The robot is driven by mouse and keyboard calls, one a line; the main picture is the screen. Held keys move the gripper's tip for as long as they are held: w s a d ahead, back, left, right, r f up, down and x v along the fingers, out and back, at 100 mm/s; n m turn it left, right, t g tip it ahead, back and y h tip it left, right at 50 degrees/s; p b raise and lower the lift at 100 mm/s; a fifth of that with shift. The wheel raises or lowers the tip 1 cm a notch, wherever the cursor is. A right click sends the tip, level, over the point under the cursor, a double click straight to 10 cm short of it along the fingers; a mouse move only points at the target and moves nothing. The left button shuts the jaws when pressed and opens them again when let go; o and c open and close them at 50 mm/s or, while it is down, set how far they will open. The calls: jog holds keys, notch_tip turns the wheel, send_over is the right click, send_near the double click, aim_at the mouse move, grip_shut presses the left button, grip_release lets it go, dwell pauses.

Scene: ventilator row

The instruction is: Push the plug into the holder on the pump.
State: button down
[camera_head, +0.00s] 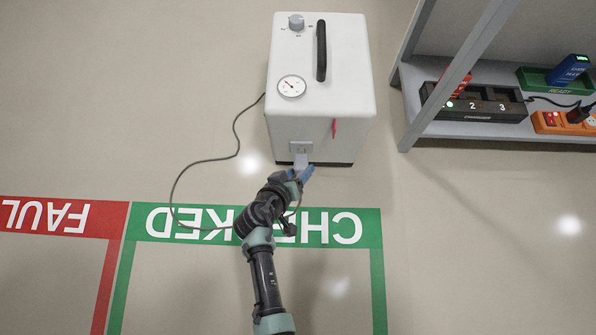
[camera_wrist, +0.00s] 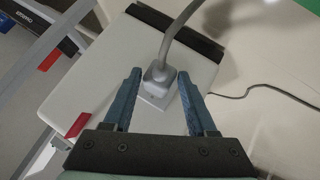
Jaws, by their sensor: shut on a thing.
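The pump (camera_head: 350,110) is a white box with a black handle, knob and dial, standing on the floor. Its holder (camera_head: 300,147) is a small pale plate low on the side facing my arm; in the wrist view the plate (camera_wrist: 154,98) shows beside the plug. The plug (camera_wrist: 158,74) is grey, with a thick grey cable curving from its end. My gripper (camera_wrist: 160,78) has blue fingers, one on each side of the plug, shut on it. In the head view my gripper (camera_head: 301,172) is right at the holder. I cannot tell how deep the plug sits.
A thin cable (camera_head: 178,185) loops over the floor left of my arm to the pump.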

jog(key=shift+w+r+b, duration=0.15)
jog(key=shift+w+b, duration=0.25)
jog(key=shift+w, duration=0.75)
dwell(0.5)
jog(key=shift+c, duration=0.5)
grip_release()
jog(key=shift+s, duration=0.15)
jog(key=p+v, duration=0.8)
jog(key=v, duration=0.4)
jog(key=shift+s+r, duration=0.25)
jog(key=shift+r, duration=0.05)
jog(key=shift+a, duration=0.15)
